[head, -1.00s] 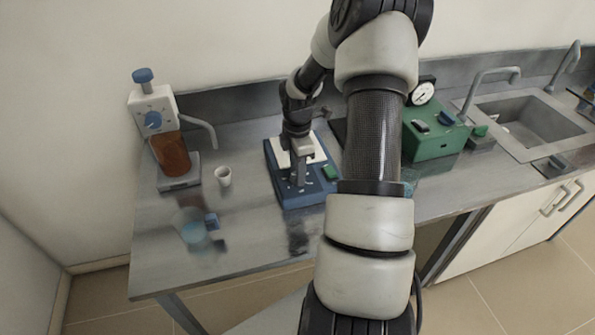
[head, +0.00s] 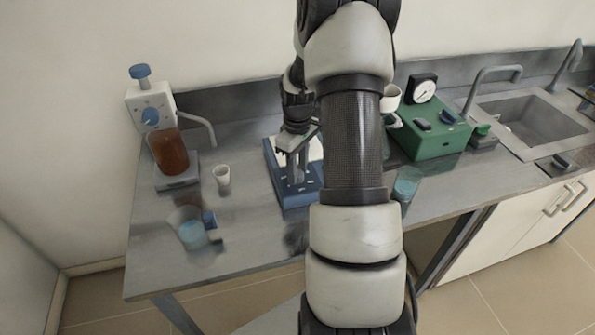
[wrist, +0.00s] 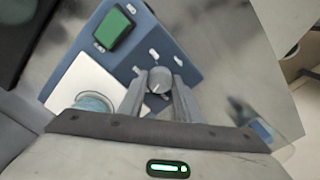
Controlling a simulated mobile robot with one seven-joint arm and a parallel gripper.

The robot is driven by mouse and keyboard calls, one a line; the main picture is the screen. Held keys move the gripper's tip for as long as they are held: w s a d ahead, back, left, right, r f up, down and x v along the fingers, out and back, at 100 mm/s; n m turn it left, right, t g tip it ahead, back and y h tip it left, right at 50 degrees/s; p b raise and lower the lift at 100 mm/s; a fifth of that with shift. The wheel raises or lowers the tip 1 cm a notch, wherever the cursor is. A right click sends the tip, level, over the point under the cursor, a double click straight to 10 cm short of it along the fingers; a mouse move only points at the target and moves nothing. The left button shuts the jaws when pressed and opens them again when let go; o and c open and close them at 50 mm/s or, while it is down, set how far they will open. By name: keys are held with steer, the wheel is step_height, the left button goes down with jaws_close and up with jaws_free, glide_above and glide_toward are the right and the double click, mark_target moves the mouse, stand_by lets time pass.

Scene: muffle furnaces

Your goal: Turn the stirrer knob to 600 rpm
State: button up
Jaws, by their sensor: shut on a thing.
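The stirrer (head: 301,199) is a blue box with a white top plate, standing on the bench. In the wrist view its grey round knob (wrist: 160,82) sits between my fingertips, with pale marks around it. A light line on the knob points toward the lower left of that picture. My gripper (wrist: 162,92) is shut on the knob; it also shows over the stirrer's front in the head view (head: 293,178). The numbers at the marks are too small to read. A green switch (wrist: 113,29) is on the same panel. In the head view my gripper hides the knob.
A round grey-blue thing (wrist: 94,103) shows over the white plate. Left of the stirrer are a white cup (head: 222,177), a beaker of blue liquid (head: 192,234) and a device with a brown vessel (head: 170,152). A green box with a gauge (head: 436,137) stands to the right.

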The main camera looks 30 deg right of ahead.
steer(key=m, duration=0.3)
steer(key=shift+m+b, duration=0.4)
steer(key=m, duration=0.3)
steer(key=shift+m+b, duration=0.3)
steer(key=m, duration=0.3)
steer(key=shift+m, duration=1.9)
steer(key=o, duration=1.1)
steer(key=shift+c, duration=0.2)
step_height(320, 180, up, 18)
steer(key=shift+f+p, duration=0.25)
steer(key=shift+p, duration=0.05)
